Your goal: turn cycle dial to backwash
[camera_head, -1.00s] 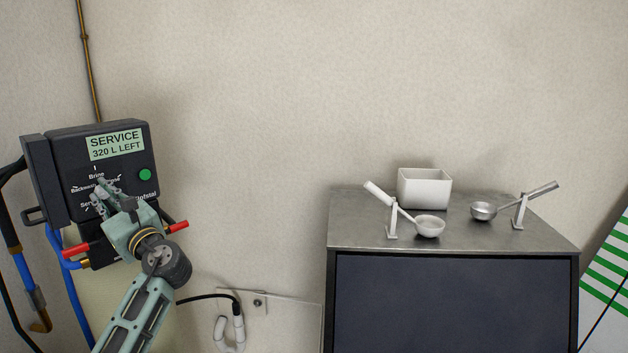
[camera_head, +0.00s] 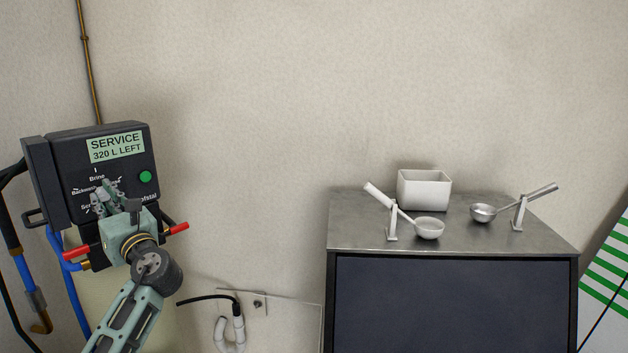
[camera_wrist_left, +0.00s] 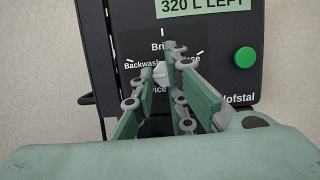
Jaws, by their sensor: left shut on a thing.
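The black control head (camera_head: 70,150) hangs on the wall at the left, with a display reading "SERVICE 320 L LEFT" (camera_head: 116,147) and a green button (camera_head: 145,176). Its cycle dial, a light grey knob (camera_wrist_left: 161,76), shows in the left wrist view amid the printed labels Brine, Backwash, Rinse and Service. My left gripper (camera_head: 106,192) is at the dial, its fingers reaching the panel on either side of the knob and shut on it. In the head view the gripper hides the dial. Its pointer direction cannot be told. My right gripper is in neither view.
Red-handled valves (camera_head: 177,228) stick out below the control head, with blue hoses (camera_head: 60,250) at its left. At the right, a metal-topped cabinet (camera_head: 350,225) bears a white bin (camera_head: 424,190) and two scoops on stands (camera_head: 428,228).

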